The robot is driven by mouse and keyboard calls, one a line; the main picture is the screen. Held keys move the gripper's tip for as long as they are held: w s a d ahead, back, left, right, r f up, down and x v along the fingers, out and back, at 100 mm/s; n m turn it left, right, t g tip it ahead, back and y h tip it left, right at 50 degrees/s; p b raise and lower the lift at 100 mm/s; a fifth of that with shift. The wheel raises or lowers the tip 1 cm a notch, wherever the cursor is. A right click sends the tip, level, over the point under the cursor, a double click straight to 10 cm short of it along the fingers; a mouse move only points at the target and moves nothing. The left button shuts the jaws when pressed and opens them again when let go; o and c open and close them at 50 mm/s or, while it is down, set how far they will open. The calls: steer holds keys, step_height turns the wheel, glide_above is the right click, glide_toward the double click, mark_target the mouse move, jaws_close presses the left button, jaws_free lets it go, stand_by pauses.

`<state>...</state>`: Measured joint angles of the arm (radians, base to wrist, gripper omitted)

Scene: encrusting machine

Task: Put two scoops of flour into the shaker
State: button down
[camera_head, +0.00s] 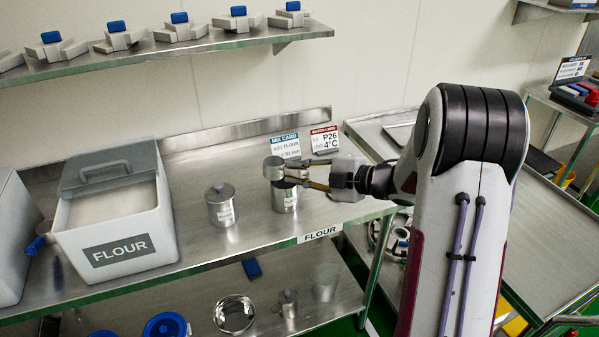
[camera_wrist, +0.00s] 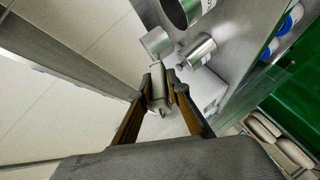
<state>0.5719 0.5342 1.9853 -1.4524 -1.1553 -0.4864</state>
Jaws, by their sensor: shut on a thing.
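The flour bin (camera_head: 120,245), white and labelled FLOUR, stands at the left of the steel table with its lid pushed back and pale flour (camera_head: 112,203) showing. A lidded steel can (camera_head: 221,206) with a knob stands mid-table. An open-topped steel can (camera_head: 285,197), seemingly the shaker, stands to its right; it also shows in the wrist view (camera_wrist: 184,10). My gripper (camera_head: 302,174) is shut on the handle of a small metal scoop (camera_wrist: 159,92). The scoop's cup (camera_head: 273,168) is over or just beside the open can's rim. The cup's contents are hidden.
Two cards, a mix card (camera_head: 285,146) and a red-topped card (camera_head: 324,139), stand behind the open can. A shelf (camera_head: 170,49) with several blue-topped pieces runs above. The lower shelf holds bowls and cans. Bare table lies between bin and cans.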

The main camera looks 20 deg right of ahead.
steer(key=shift+a+r+n+h, duration=0.15)
steer(key=shift+a+n+h, duration=0.1)
steer(key=shift+n+h, duration=0.2)
steer(key=shift+r, duration=2.4)
steer(key=w+a+r+g, duration=0.2)
steer(key=a+r, duration=0.2)
steer(key=a, duration=0.6)
steer(key=w+a+r+g, duration=0.2)
steer(key=a+r+g, duration=0.15)
steer(key=a, duration=0.65)
steer(key=s+a+r+n+g, duration=0.1)
steer(key=s+a+r, duration=0.1)
steer(key=a, duration=0.7)
steer(key=s+a+r+n+g, duration=0.2)
steer(key=a, duration=0.7)
steer(key=shift+a+r+h, duration=0.15)
steer(key=shift+a+h, duration=0.2)
steer(key=shift+a, duration=0.05)
steer(key=shift+f+g, duration=0.2)
steer(key=shift+g, duration=0.05)
